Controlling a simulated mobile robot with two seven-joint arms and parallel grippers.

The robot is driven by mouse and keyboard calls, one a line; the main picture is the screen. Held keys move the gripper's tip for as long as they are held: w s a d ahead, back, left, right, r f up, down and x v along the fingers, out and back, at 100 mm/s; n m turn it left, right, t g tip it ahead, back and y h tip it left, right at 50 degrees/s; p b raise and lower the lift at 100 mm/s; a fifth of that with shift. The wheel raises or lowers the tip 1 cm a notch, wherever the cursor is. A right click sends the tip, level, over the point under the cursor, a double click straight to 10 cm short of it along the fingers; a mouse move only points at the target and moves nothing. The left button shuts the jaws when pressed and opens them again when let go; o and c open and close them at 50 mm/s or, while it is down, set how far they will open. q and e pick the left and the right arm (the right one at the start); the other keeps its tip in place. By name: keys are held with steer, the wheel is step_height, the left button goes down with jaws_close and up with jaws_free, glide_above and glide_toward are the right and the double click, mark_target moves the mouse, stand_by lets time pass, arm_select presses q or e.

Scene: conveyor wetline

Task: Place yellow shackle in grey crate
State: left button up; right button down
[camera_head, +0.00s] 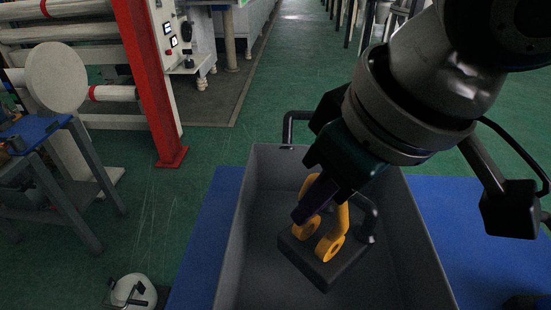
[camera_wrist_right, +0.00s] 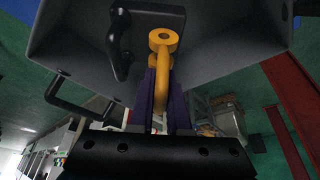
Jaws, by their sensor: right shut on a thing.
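The yellow shackle (camera_head: 332,246) is in my right gripper (camera_head: 314,203), over the inside of the grey crate (camera_head: 232,270). The purple fingers are shut on it, and its two eyes point down. In the right wrist view, the shackle (camera_wrist_right: 163,42) stands out between the fingers (camera_wrist_right: 161,100), with the grey crate (camera_wrist_right: 225,45) beyond. A dark block (camera_head: 318,272) lies in the crate just under the shackle; I cannot tell whether they touch. My left gripper is not in view.
The crate stands on a blue surface (camera_head: 440,215), with a black handle (camera_head: 290,126) at its far end. Another dark bar (camera_head: 367,218) shows inside the crate beside the block. A red post (camera_head: 150,85) and machinery stand at the left. Green floor lies open beyond.

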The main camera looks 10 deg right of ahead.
mark_target(310, 234)
step_height(310, 234, down, 5)
steer(key=shift+f+b, duration=0.1)
steer(key=shift+b, duration=0.65)
steer(key=shift+f, duration=0.2)
steer(key=c, duration=0.9)
jaws_free()
steer(key=p+v, duration=0.4)
steer(key=v, duration=0.8)
steer(key=shift+r, duration=0.15)
